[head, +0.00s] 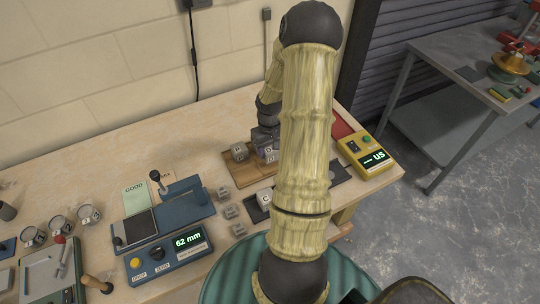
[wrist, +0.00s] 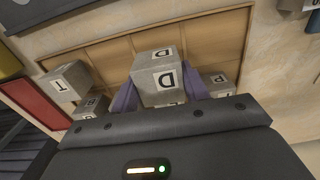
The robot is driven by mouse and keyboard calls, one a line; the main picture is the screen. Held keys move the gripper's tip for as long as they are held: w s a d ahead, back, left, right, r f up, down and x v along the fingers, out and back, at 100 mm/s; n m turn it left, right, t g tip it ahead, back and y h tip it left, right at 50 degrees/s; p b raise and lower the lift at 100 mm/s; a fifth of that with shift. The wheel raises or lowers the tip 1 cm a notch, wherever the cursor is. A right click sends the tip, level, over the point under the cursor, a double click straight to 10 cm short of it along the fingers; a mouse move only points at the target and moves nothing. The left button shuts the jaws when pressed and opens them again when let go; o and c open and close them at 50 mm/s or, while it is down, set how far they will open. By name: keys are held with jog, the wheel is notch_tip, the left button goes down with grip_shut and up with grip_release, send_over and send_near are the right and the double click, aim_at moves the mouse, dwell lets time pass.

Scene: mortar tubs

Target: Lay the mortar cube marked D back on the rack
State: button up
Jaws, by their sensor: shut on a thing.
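My gripper (wrist: 160,90) is shut on a grey mortar cube marked D (wrist: 166,78), with a purple finger on each side of it. The wooden rack (wrist: 200,40) lies behind the cube in the wrist view, with shallow divided places. Its far places look empty. I cannot tell whether the held cube touches the rack. Cubes marked T (wrist: 68,80) and B (wrist: 90,106) are to the left of it, and one marked P (wrist: 219,86) is to the right. In the head view my gripper (head: 268,148) is over the rack (head: 238,178), partly hidden by my arm.
A cube marked G (head: 264,199) sits on a dark pad. Several loose cubes (head: 230,212) stand left of it. A blue tester (head: 175,258) reads 62 mm. A yellow meter (head: 360,145) stands at the right edge. The bench back left is clear.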

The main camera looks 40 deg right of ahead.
aim_at(270, 156)
jog(key=shift+f, duration=1.85)
jog(key=shift+f, duration=0.1)
jog(key=o, duration=1.2)
jog(key=shift+c, duration=0.2)
notch_tip(270, 156, up, 12)
jog(key=shift+r, duration=0.15)
